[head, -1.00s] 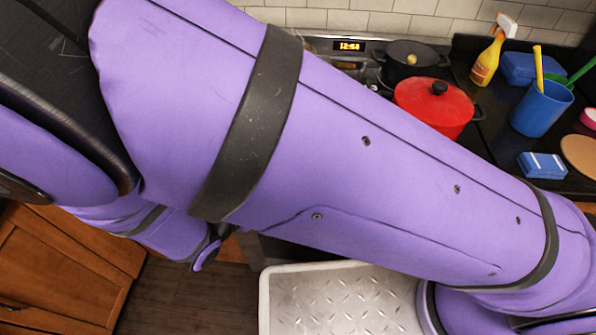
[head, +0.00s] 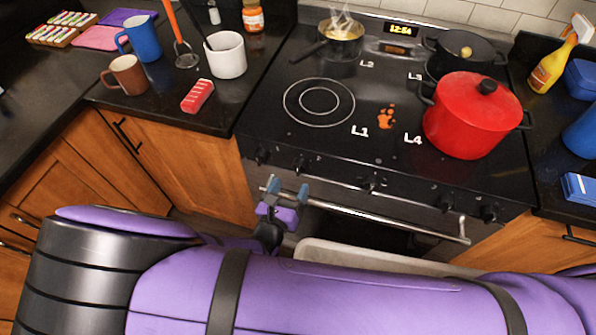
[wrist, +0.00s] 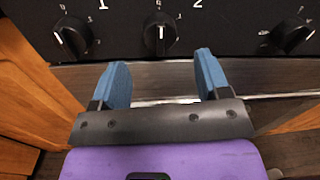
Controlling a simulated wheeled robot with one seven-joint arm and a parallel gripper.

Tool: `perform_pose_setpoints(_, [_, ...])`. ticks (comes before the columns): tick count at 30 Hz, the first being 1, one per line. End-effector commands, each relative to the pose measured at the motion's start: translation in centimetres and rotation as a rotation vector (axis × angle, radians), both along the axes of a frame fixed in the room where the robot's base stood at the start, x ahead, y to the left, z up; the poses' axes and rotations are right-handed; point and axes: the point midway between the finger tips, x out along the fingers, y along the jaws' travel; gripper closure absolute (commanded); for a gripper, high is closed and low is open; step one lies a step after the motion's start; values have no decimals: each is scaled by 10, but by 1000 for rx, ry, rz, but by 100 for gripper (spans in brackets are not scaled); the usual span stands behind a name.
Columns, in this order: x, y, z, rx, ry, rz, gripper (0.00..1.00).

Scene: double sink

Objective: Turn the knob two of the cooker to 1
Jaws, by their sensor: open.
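The cooker (head: 330,150) has a row of dark knobs along its front panel. In the wrist view, a middle knob (wrist: 161,33) sits straight ahead of my gripper (wrist: 162,66), with a "1" printed to its upper left and a "2" to its upper right. Its white pointer line looks close to vertical. A left knob (wrist: 73,38) and a right knob (wrist: 292,36) flank it. My gripper's blue fingers are open and empty, below the middle knob and apart from it. In the head view my gripper (head: 288,188) is just in front of the knob panel, near its left end.
A red pot (head: 468,118), a black pot (head: 455,50) and a steaming pan (head: 340,42) stand on the hob. The oven handle (head: 385,222) runs below the knobs. A pale tray-like surface (head: 330,252) lies below it. Mugs stand on the left counter.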

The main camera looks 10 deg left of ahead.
Motion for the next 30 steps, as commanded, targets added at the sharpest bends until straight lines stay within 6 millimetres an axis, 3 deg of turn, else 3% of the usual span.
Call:
perform_pose_setpoints(9, [44,-7,0,0,0,-1,30])
perform_pose_setpoints(22, [53,-8,0,1,0,-1,30])
perform_pose_setpoints(28, [53,-8,0,1,0,-1,74])
perform_pose_setpoints(30, [53,-8,0,1,0,-1,80])
